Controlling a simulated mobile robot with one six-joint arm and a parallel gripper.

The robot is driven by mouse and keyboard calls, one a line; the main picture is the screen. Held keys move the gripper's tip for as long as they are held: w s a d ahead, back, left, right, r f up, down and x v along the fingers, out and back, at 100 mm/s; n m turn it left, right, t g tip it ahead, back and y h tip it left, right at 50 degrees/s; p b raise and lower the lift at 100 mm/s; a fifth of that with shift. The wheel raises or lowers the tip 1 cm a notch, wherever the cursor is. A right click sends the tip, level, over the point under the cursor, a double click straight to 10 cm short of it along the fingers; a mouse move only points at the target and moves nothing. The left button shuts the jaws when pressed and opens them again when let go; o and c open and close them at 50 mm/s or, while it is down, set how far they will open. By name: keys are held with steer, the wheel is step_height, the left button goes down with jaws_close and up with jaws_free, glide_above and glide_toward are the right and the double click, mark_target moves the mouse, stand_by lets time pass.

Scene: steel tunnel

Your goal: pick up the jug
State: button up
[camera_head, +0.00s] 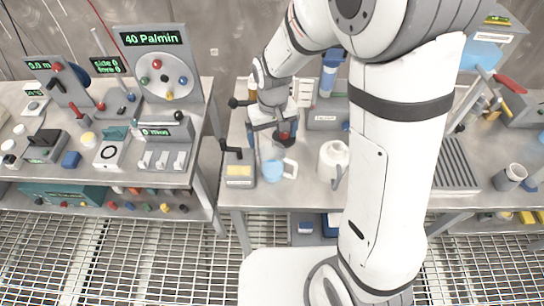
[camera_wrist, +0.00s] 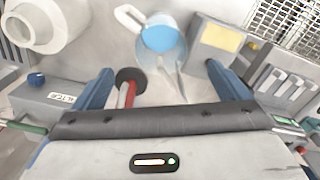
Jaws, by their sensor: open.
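A small clear jug with light blue contents and a white handle (camera_head: 276,170) stands on the middle bench near its front edge. In the wrist view the jug (camera_wrist: 162,42) is at top centre, its handle pointing to the upper left. My gripper (camera_head: 277,128) is above the bench, a little behind the jug in the head view. In the wrist view my gripper (camera_wrist: 160,68) has its two blue fingers wide apart, with nothing held between them. The jug lies ahead of the fingertips, and I cannot tell whether they touch it.
A grey box with a yellow label (camera_head: 240,169) stands close left of the jug. A white vessel (camera_head: 332,160) stands to its right. A red and black knobbed part (camera_wrist: 130,85) lies between my fingers in the wrist view. A grey labelled box (camera_wrist: 50,100) is at the left.

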mark_target(273, 152)
steer(key=f, duration=0.2)
steer(key=f+p, duration=0.1)
steer(key=f, duration=0.4)
steer(key=shift+s+f+p, duration=0.1)
steer(key=shift+s+p, duration=0.15)
steer(key=shift+p, duration=0.05)
steer(key=shift+c, duration=0.2)
steer(key=c, duration=1.5)
